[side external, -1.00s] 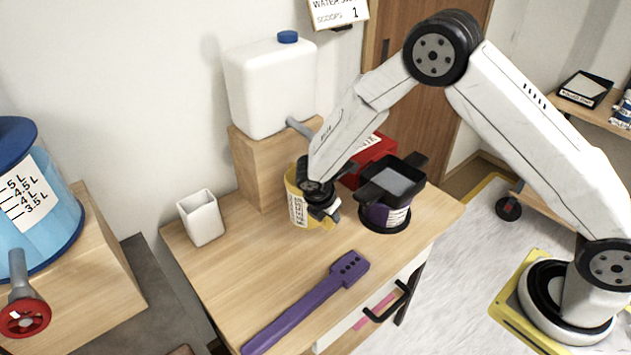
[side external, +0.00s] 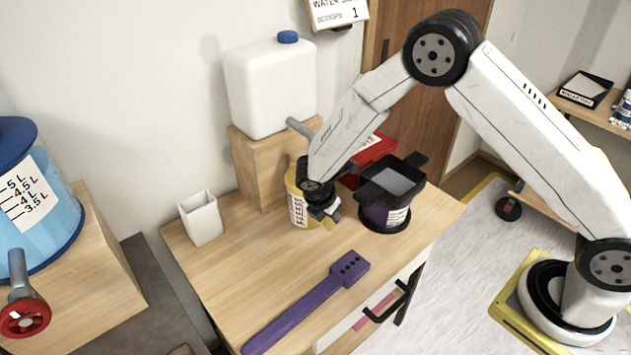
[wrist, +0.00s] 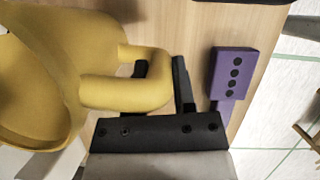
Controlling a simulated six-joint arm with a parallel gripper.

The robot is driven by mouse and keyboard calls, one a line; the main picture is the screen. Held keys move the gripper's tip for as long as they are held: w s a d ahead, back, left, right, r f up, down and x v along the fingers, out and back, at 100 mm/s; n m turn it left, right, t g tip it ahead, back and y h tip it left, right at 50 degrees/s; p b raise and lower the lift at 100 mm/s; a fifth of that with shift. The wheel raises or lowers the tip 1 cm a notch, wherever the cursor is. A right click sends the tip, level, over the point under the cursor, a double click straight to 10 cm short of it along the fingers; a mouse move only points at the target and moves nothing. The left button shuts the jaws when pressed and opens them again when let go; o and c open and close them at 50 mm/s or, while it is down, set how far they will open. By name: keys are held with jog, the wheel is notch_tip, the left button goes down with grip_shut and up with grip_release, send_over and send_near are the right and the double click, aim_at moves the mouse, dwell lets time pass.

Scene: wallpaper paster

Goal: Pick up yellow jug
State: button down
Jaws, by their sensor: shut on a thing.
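The yellow jug (side external: 298,206) stands on the wooden table, with a printed scale label on its side. My gripper (side external: 328,212) is at the jug's right side in the side view and hides part of it. In the wrist view the jug (wrist: 45,75) fills the left, with its thick handle loop (wrist: 135,92) reaching to my gripper (wrist: 163,88). The dark jaws are shut on the handle. The jug looks upright on the table; its base is partly hidden in the side view.
A purple and black container (side external: 388,195) stands close right of the jug, with a red box (side external: 372,155) behind. A white cup (side external: 201,218) is left. A white tank (side external: 272,85) sits on a wooden block. A purple stick (side external: 305,305) lies on the front table (side external: 225,275).

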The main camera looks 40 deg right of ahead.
jog(key=shift+r, duration=0.8)
jog(key=s+a+r, duration=0.2)
jog(key=a, duration=1.6)
jog(key=shift+s, duration=0.35)
jog(key=shift+d+r, duration=0.15)
